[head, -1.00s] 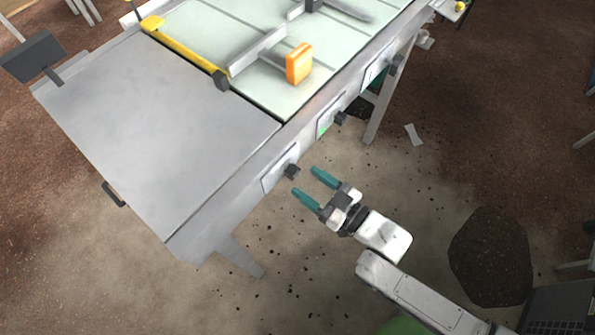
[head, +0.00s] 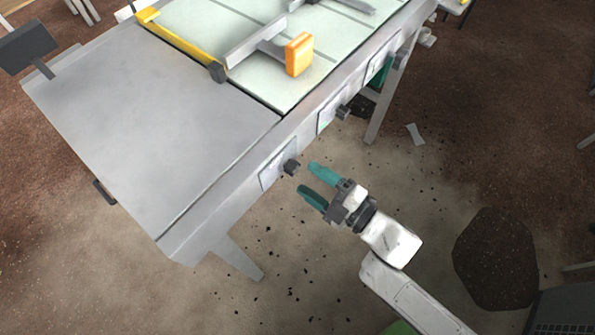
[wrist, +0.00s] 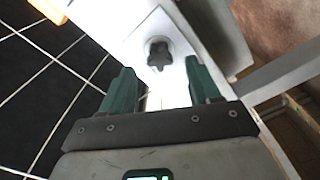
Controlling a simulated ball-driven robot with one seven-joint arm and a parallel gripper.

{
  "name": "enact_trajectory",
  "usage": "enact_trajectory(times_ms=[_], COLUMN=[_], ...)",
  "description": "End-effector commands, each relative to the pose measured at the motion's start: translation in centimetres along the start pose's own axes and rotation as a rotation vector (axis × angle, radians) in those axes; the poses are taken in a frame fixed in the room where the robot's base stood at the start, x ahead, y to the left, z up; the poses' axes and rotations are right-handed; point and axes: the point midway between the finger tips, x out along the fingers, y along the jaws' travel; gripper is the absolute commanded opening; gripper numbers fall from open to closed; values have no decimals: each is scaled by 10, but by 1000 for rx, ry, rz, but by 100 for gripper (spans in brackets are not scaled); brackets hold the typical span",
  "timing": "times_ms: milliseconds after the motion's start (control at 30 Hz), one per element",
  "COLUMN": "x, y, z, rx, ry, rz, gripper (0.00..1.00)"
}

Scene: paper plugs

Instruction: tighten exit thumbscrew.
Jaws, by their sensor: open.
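A dark lobed thumbscrew (head: 291,167) sticks out from a pale plate (head: 272,175) on the table's long side, the nearest of several along that side. In the wrist view the same kind of star-shaped knob (wrist: 158,54) stands on a white plate just beyond the fingertips, roughly centred between them. My gripper (head: 306,179) has two teal fingers, spread apart with nothing between them. It points at the nearest thumbscrew from a short gap away and does not appear to touch it. In the wrist view my gripper (wrist: 158,70) is also open. No label shows which knob is the exit one.
The grey table (head: 150,130) has a yellow bar (head: 180,45) and an orange block (head: 299,54) on top. A second knob (head: 342,112) and a third (head: 400,58) sit farther along the side. The floor beside the table is mostly clear, with scattered dark crumbs.

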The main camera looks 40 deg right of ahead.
Motion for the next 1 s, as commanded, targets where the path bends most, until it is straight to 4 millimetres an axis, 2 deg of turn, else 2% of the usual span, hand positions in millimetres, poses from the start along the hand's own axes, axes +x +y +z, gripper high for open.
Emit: enact_trajectory(times_ms=[467,1000], x=[2,26], y=[0,0], z=[-1,0], rx=[-18,-17], ry=[0,0], rz=[0,0], gripper=[62,62])
